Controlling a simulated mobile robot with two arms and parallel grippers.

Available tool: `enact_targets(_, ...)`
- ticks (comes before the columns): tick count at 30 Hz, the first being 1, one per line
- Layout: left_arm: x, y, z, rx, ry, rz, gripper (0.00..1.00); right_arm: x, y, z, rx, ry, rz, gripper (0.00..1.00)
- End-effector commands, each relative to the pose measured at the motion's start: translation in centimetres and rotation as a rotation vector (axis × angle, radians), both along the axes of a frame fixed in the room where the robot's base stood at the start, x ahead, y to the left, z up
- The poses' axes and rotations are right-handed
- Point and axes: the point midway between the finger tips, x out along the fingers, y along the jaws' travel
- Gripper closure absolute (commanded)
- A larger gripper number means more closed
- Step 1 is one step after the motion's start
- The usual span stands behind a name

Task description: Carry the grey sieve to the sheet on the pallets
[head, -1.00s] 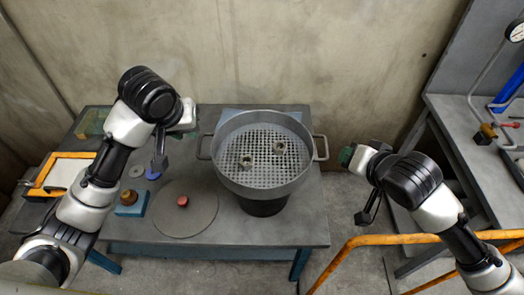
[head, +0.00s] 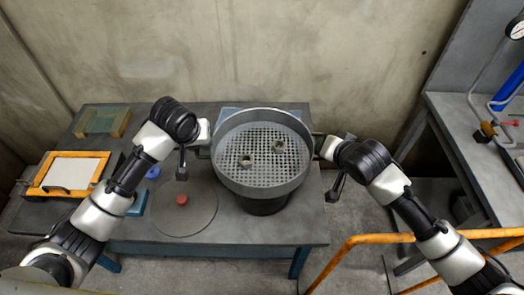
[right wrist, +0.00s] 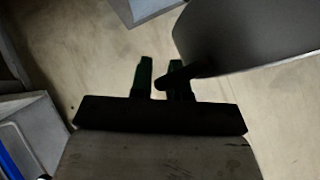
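The grey sieve (head: 265,185) is a round pan with a perforated floor and a handle on each side. It sits on top of a black round base (head: 263,206) on the grey table. My right gripper (head: 318,146) is at the right handle. No sheet on pallets is in view.
On the table are a grey disc with a red knob (head: 181,200), an orange-framed tray (head: 72,175) and a greenish glass box (head: 102,120). An orange rail (head: 400,239) runs at lower right. A second bench (head: 465,130) stands at right.

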Motion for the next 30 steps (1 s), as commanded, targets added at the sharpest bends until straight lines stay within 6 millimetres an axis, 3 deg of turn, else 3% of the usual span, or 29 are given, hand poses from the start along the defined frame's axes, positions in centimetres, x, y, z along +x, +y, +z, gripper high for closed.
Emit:
enact_targets(5, 0.0, 0.0, 0.0, 0.0, 0.0, 0.0, 0.8, 0.0, 0.0, 0.0, 0.0, 0.0, 0.0, 0.85)
enact_targets(8, 0.0, 0.0, 0.0, 0.0, 0.0, 0.0, 0.96, 0.0, 0.0, 0.0, 0.0, 0.0, 0.0, 1.0)
enact_targets(9, 0.0, 0.0, 0.0, 0.0, 0.0, 0.0, 1.0, 0.0, 0.0, 0.0, 0.0, 0.0, 0.0, 1.0)
enact_targets(23, 0.0, 0.0, 0.3, -0.001, -0.002, 0.001, 1.0, 0.0, 0.0, 0.3, 0.001, -0.004, 0.0, 1.0)
enact_targets(30, 0.0, 0.0, 1.7, -0.001, -0.002, 0.001, 1.0, 0.0, 0.0, 1.6, 0.001, -0.004, 0.0, 1.0)
